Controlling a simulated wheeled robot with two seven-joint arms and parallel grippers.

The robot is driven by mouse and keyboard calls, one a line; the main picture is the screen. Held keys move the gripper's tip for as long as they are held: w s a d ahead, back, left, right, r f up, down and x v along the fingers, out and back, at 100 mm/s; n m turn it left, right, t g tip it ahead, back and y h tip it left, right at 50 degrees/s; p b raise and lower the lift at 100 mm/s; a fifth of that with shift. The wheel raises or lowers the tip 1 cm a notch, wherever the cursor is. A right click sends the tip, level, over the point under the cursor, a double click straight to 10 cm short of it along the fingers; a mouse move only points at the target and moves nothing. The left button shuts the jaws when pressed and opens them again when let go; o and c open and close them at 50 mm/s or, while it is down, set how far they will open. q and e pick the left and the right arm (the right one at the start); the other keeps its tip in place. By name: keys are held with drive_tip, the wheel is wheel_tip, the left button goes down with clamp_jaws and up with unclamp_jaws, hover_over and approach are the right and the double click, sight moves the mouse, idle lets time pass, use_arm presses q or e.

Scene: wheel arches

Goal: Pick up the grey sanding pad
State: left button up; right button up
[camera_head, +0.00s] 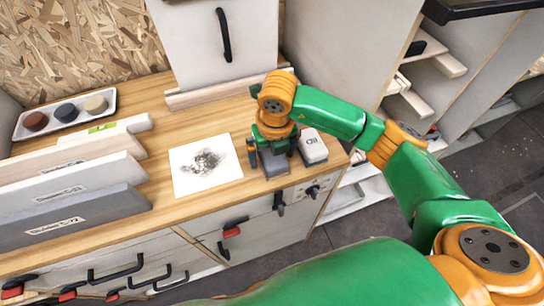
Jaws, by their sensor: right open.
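The grey sanding pad (272,166) sits on the wooden worktop near its front right edge. My right gripper (273,155) points down over it, open. One finger is at the pad's left side and the other near its right side; I cannot tell whether they touch it. The gripper hides the pad's upper and back parts. My left gripper is not in view.
A white sheet with a dark smudge (185,182) lies to the left. Labelled boards (70,217) and a tray (18,133) with several round pieces are further left.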

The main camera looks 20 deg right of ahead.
sight(269, 155)
drive_tip(key=shift+c, duration=0.2)
drive_tip(key=c, duration=1.3)
drive_tip(key=shift+r+p, duration=0.3)
drive_tip(key=shift+p, duration=0.05)
drive_tip(key=shift+r, duration=0.15)
drive_tip(key=r, duration=0.1)
drive_tip(key=r+b, duration=0.1)
drive_tip(key=a+r+b, duration=0.1)
drive_tip(key=r, duration=0.1)
drive_tip(key=shift+s, duration=0.4)
drive_tip(key=s+a+r, duration=0.2)
drive_tip(key=s+r, duration=0.1)
drive_tip(key=s+a+r+b, duration=0.1)
drive_tip(key=s+a+r, duration=0.1)
drive_tip(key=s+a, duration=0.1)
drive_tip(key=s+a+r, duration=0.2)
drive_tip(key=s+r, duration=0.1)
drive_tip(key=s, duration=0.1)
drive_tip(key=shift+s+a+r+b, duration=0.1)
drive_tip(key=shift+a+r+b, duration=0.2)
drive_tip(key=shift+a, duration=0.1)
